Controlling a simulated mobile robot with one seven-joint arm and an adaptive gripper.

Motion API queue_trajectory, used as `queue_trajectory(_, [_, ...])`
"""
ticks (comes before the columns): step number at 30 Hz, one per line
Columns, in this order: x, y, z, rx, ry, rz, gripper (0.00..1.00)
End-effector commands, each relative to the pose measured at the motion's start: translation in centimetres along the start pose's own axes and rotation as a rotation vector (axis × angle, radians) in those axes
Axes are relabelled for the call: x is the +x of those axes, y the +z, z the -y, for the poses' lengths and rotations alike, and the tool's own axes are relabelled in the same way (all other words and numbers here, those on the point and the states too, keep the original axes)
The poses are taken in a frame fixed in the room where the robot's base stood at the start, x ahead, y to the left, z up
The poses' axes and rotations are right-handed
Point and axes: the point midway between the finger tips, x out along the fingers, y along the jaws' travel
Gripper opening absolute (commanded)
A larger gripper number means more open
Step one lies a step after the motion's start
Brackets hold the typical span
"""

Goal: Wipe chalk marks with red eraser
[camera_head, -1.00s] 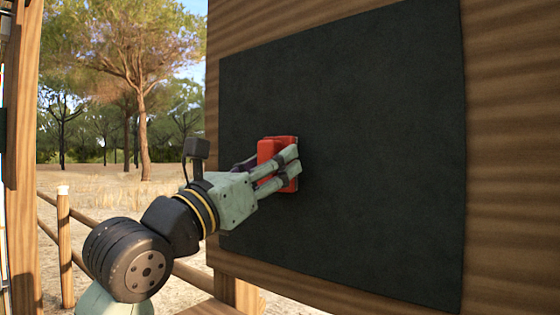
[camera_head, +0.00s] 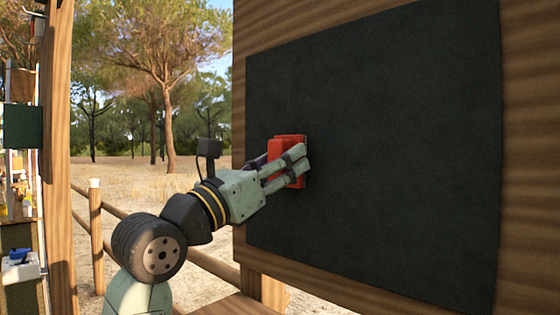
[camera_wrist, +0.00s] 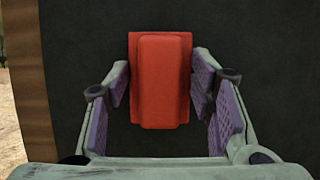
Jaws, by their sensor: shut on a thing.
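The red eraser (camera_head: 282,160) is at the left part of the dark chalkboard (camera_head: 400,150), its flat side against or very close to the surface. My gripper (camera_head: 297,168) is shut on the eraser, with its fingers on either side. In the wrist view the red eraser (camera_wrist: 162,80) stands upright between the purple-padded fingers, in front of the board (camera_wrist: 90,50). No chalk marks show on the visible part of the board; the patch behind the eraser is hidden.
The board is fixed to a wooden panel (camera_head: 530,150). A wooden post (camera_head: 60,150) and shelves with small items (camera_head: 20,200) stand at the left. A rail fence (camera_head: 96,230) and trees lie behind, outdoors.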

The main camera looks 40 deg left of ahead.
Motion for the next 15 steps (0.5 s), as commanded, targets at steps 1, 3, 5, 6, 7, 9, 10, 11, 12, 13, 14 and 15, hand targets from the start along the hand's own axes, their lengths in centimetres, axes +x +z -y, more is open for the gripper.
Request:
queue_trajectory(1, [-0.1,-0.2,-0.1,-0.001,0.002,-0.005,0.27])
queue_trajectory(3, [-0.5,0.0,-0.1,-0.001,0.002,-0.004,0.27])
queue_trajectory(5, [-1.1,0.3,-0.2,0.0,0.004,-0.002,0.27])
queue_trajectory(6, [-1.6,0.5,-0.2,0.0,0.004,-0.002,0.27])
queue_trajectory(7, [-1.8,0.6,-0.1,0.0,0.003,-0.002,0.27])
queue_trajectory(9, [-2.5,0.9,-0.1,0.0,0.003,-0.002,0.27])
queue_trajectory(10, [-2.7,1.0,-0.1,0.0,0.003,-0.002,0.27])
queue_trajectory(11, [-3.0,1.1,-0.1,0.0,0.003,-0.003,0.27])
queue_trajectory(12, [-3.4,1.3,-0.1,0.0,0.003,-0.002,0.27])
queue_trajectory(13, [-3.7,1.4,-0.1,0.0,0.003,-0.002,0.27])
queue_trajectory(14, [-4.0,1.6,-0.1,0.0,0.003,-0.001,0.27])
queue_trajectory(15, [-4.3,1.7,-0.1,0.0,0.003,-0.001,0.27])
